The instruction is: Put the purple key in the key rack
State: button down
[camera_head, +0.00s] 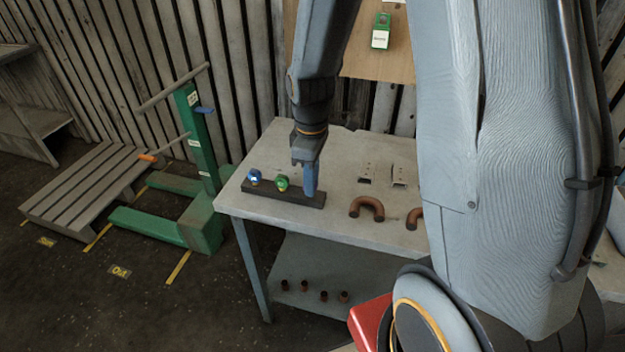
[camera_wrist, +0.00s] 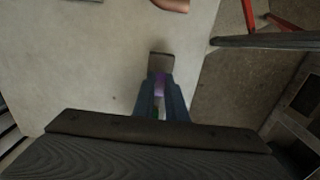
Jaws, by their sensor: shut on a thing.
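The key rack (camera_head: 262,193) is a dark, low bar near the left end of the grey table. A blue key (camera_head: 254,176) and a green key (camera_head: 281,183) stand in its left and middle parts. My gripper (camera_head: 310,188) points down at the rack's right end, with its blue fingers close to the bar. In the wrist view my gripper (camera_wrist: 160,86) is shut on the purple key (camera_wrist: 160,82), of which a small purple part shows between the fingers. The rack's dark end (camera_wrist: 161,60) shows just past the fingertips. Whether the key's lower end is in the rack is hidden.
Curved copper pipes (camera_head: 366,207) and metal brackets (camera_head: 367,172) lie on the table (camera_head: 335,226) to the right of the rack. Several short copper pieces (camera_head: 323,296) stand on the lower shelf. A green pallet lifter (camera_head: 200,225) stands to the left.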

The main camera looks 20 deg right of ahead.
jog(key=shift+f, duration=0.15)
dwell(0.5)
jog(key=c, duration=1.7)
grip_release()
jog(key=shift+r+b, duration=0.85)
jog(key=shift+r, duration=3.05)
jog(key=s+f+m, duration=0.1)
jog(key=s+m, duration=0.2)
jog(key=s+f+m+t, duration=0.1)
jog(key=s+m, duration=0.2)
jog(key=m, duration=0.1)
jog(key=s+f+m+b, duration=0.1)
jog(key=s+m, duration=0.2)
jog(key=shift+m, duration=0.4)
